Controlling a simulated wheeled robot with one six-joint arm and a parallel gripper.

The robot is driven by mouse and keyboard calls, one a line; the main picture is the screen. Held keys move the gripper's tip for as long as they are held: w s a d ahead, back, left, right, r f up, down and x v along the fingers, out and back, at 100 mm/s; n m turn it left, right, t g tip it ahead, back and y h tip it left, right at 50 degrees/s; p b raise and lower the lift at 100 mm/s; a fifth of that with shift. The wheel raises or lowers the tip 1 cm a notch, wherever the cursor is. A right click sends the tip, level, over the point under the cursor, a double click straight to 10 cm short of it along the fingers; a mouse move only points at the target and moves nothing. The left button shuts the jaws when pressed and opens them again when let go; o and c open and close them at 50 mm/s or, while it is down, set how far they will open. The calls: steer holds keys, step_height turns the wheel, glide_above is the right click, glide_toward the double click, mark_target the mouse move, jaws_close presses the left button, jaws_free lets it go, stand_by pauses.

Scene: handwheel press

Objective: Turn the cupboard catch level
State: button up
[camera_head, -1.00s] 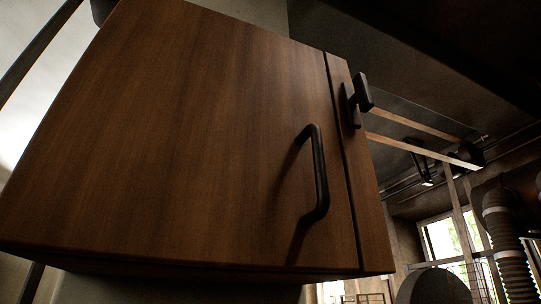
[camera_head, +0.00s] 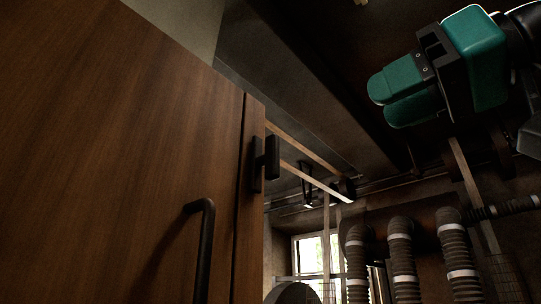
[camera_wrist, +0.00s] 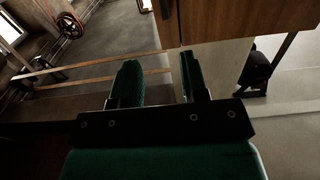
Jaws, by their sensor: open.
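The dark cupboard catch (camera_head: 271,158) stands out from the narrow wooden strip at the right edge of the cupboard (camera_head: 110,150). Its outer bar looks upright, not level. My gripper (camera_head: 392,98), with green fingers, is at the upper right of the head view, apart from the catch and to its right. The fingers are spread with nothing between them. In the wrist view my gripper (camera_wrist: 160,75) also shows open, with the cupboard (camera_wrist: 225,28) above it. I cannot tell whether the dark piece at the cupboard's edge there is the catch.
A black bar handle (camera_head: 205,245) sticks out of the cupboard door, left of and below the catch. Ribbed pipes (camera_head: 402,262), flat belts (camera_head: 318,180) and a window lie beyond. Open space separates my gripper from the cupboard.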

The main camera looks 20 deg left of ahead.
mark_target(278, 144)
steer(key=p+x, duration=0.2)
steer(key=x, duration=0.3)
steer(key=p+x, duration=0.2)
steer(key=x, duration=0.3)
steer(key=r+p+x, duration=0.1)
steer(key=x, duration=0.5)
steer(key=shift+s+a+p, duration=0.1)
steer(key=shift+s+p, duration=0.25)
steer(key=shift+p, duration=0.05)
steer(key=shift+w+a+f, duration=0.1)
steer(key=shift+w+a, duration=0.2)
steer(key=shift+a, duration=0.35)
jaws_close()
